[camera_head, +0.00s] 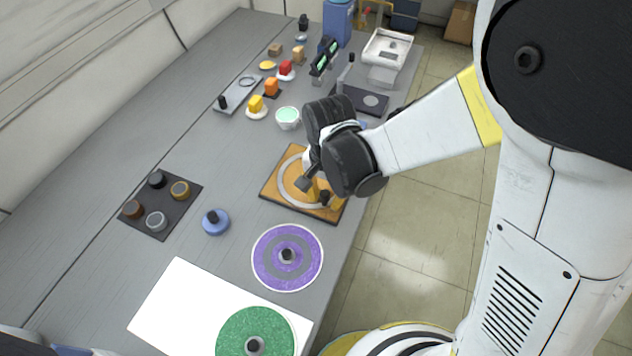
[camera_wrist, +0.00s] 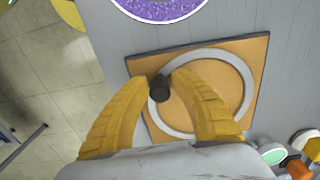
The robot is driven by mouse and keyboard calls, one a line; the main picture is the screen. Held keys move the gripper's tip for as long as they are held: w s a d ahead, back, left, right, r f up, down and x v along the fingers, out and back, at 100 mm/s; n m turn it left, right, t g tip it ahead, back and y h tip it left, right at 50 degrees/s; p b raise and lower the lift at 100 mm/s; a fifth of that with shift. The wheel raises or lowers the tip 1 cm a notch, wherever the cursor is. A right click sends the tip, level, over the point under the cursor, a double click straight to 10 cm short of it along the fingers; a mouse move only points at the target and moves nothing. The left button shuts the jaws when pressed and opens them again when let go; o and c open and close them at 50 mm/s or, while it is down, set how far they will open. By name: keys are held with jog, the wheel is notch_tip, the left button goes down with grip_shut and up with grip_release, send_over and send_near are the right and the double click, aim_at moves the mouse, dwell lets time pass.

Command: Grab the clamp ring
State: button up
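The clamp ring (camera_head: 286,186) is a flat, pale grey ring lying on a square orange board with a dark edge (camera_head: 270,188). It also shows in the wrist view (camera_wrist: 245,76), with a dark upright knob (camera_wrist: 160,90) at its left side. My gripper (camera_head: 315,189) is low over the board, and its yellow fingers hide part of the ring in the head view. In the wrist view the fingertips of my gripper (camera_wrist: 162,80) stand on either side of the knob, with only a narrow gap. I cannot tell whether they touch it.
A purple disc (camera_head: 270,277) and a green disc (camera_head: 232,333) lie nearer the front. A blue knobbed piece (camera_head: 216,223) and a dark tray of round parts (camera_head: 180,220) are to the left. A mint-topped cup (camera_head: 287,124) stands behind the board. The table's right edge is close.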

grip_shut()
